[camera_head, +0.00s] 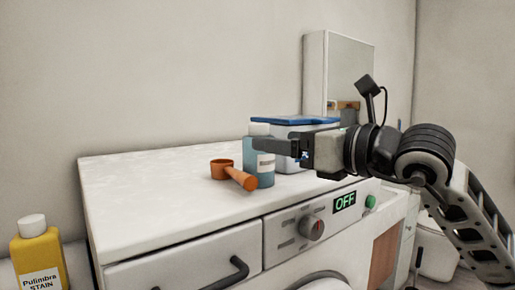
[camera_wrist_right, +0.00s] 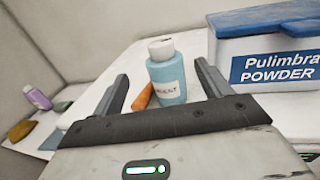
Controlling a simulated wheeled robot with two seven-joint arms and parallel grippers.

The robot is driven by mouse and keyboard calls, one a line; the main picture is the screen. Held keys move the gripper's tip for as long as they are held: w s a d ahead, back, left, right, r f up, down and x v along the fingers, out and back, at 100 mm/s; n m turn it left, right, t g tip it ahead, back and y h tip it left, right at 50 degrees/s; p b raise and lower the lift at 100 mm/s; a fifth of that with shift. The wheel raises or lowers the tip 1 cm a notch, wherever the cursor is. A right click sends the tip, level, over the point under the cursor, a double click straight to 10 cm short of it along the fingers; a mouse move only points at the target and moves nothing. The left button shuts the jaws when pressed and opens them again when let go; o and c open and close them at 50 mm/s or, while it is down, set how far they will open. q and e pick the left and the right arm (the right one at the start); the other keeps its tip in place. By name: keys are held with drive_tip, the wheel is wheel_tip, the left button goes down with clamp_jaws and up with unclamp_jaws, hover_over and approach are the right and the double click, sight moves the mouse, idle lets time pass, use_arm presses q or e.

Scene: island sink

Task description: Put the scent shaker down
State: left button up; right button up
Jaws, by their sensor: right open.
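The scent shaker appears to be the blue bottle with a white cap (camera_head: 259,173), standing upright on the white top of the washing machine (camera_head: 150,195). Its label is only partly legible. In the wrist view the bottle (camera_wrist_right: 168,82) stands between the two fingers of my right gripper (camera_head: 258,146), which are spread with a gap on either side. The gripper is open and level with the bottle's upper part. In the head view the gripper hides part of the bottle near its cap. My left gripper is not in view.
An orange scoop (camera_head: 222,170) lies just left of the bottle. A white powder box with a blue lid (camera_head: 290,123) stands right behind it. A yellow stain bottle (camera_head: 40,262) is at the lower left. The left part of the machine top is clear.

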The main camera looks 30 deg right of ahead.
drive_tip(key=shift+p+x, duration=0.5)
drive_tip(key=shift+x, duration=0.6)
drive_tip(key=shift+w+r, duration=0.1)
drive_tip(key=shift+w, duration=0.15)
drive_tip(key=shift+w+a, duration=0.1)
drive_tip(key=shift+w, duration=0.1)
drive_tip(key=shift+w+p, duration=0.3)
drive_tip(key=shift+p, duration=0.15)
drive_tip(key=p+x, duration=0.2)
drive_tip(key=x, duration=0.1)
drive_tip(key=shift+w, duration=0.25)
drive_tip(key=shift+w+f+p, duration=0.35)
drive_tip(key=shift+w+p, duration=0.05)
drive_tip(key=shift+w, duration=0.1)
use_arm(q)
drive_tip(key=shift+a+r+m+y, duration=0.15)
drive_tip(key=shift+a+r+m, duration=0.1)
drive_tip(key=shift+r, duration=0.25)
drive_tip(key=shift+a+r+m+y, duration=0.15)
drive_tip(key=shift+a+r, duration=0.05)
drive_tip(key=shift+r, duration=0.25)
use_arm(e)
drive_tip(key=c, duration=1.2)
drive_tip(key=shift+r, duration=0.1)
drive_tip(key=shift+c, duration=0.2)
